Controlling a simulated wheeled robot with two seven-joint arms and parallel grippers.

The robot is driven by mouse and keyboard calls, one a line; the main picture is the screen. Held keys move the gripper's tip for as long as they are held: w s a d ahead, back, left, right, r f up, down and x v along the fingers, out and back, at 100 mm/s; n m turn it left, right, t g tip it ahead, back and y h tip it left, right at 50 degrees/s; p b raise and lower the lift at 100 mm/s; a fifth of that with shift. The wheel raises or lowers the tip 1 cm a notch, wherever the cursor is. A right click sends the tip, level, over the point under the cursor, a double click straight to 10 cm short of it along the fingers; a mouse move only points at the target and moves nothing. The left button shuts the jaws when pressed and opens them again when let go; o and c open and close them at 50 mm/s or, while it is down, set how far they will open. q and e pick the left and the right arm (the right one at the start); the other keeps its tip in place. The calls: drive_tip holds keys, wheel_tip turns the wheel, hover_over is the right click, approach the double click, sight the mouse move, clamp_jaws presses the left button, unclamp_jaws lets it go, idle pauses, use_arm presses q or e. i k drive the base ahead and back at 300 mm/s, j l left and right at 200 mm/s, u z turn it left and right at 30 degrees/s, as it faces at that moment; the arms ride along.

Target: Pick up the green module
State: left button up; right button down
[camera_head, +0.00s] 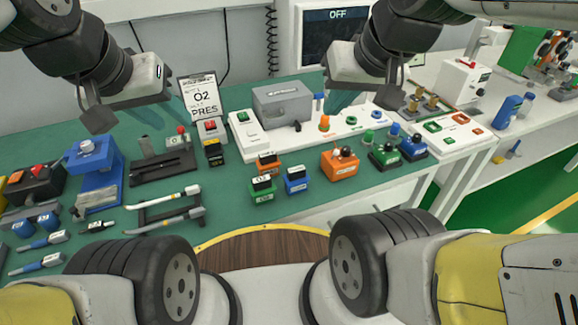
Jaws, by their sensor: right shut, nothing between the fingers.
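Two green pieces show. One is a green block (384,155) with a black knob, on the green mat near the white panel's front edge, between an orange and a blue one. The other is a small green block (263,191) with a black labelled top, nearer the front. My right gripper (349,100) is shut and empty, above the white panel, behind and left of the knobbed green block and apart from it. My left gripper (105,115) hangs above the left part of the table, far from both green pieces. Its fingertips are too unclear to tell their opening.
The orange (340,164) and blue (413,148) knobbed blocks stand close beside the green one. Small orange (269,166) and blue (296,184) blocks crowd the other. A grey box (284,103) stands behind. Pen-like tools (165,220) lie left. Bare mat lies between.

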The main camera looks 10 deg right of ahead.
sight(262, 189)
drive_tip(key=k+l+u, duration=0.15)
drive_tip(key=l, duration=0.25)
drive_tip(key=l+u, duration=0.15)
drive_tip(key=l, duration=0.25)
drive_tip(key=k+l+u, duration=0.1)
drive_tip(key=l, duration=0.25)
drive_tip(key=k+l+u, duration=0.15)
drive_tip(key=k+l, duration=0.1)
drive_tip(key=l, duration=0.1)
